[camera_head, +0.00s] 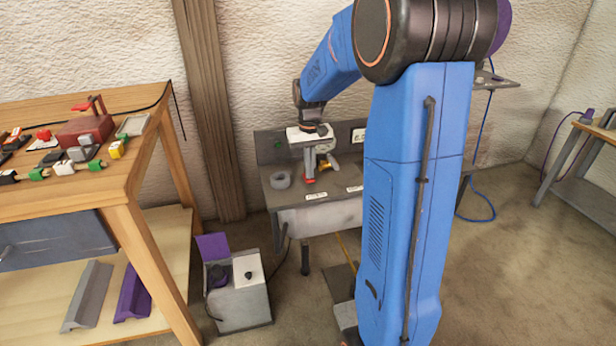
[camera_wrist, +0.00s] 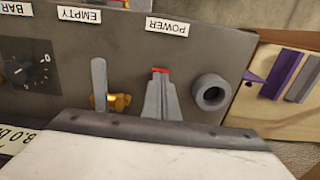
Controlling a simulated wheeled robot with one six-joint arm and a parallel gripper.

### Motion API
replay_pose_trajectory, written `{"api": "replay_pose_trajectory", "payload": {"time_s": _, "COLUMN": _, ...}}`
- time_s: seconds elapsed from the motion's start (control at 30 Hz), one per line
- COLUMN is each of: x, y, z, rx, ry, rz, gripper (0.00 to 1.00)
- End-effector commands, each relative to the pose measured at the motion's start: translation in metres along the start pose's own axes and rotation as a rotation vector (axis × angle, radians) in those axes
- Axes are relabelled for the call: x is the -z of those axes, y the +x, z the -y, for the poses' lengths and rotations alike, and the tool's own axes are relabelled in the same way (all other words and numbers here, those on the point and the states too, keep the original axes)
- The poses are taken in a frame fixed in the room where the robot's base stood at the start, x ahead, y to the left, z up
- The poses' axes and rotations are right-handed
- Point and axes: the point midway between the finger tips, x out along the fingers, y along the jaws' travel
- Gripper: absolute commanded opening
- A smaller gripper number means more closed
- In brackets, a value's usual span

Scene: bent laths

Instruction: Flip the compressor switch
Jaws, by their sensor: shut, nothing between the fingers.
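A red switch (camera_wrist: 160,69) sits on a dark grey panel (camera_wrist: 125,50) under the POWER label (camera_wrist: 167,26) in the wrist view. It is mostly hidden behind my fingers. My gripper (camera_wrist: 158,75) is shut and empty, its grey fingertips right at the switch. I cannot tell whether they touch it. In the head view my gripper (camera_head: 310,174) points down at the grey bench unit, with the red switch (camera_head: 310,181) just below the fingertips. Which way the switch is set is not clear.
Left of the switch in the wrist view are a brass valve with a grey lever (camera_wrist: 100,85) under EMPTY and a dial (camera_wrist: 38,75). Right of it is a round grey socket (camera_wrist: 210,92). A cluttered wooden workbench (camera_head: 130,195) stands left in the head view.

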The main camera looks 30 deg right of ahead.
Motion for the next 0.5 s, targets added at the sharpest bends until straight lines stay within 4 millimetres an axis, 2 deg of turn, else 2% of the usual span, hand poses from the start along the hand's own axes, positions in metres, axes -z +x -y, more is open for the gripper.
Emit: {"api": "replay_pose_trajectory", "payload": {"time_s": 0.5, "x": 0.0000, "y": 0.0056, "z": 0.0000, "rx": 0.000, "ry": 0.000, "rz": 0.000, "gripper": 0.00}}
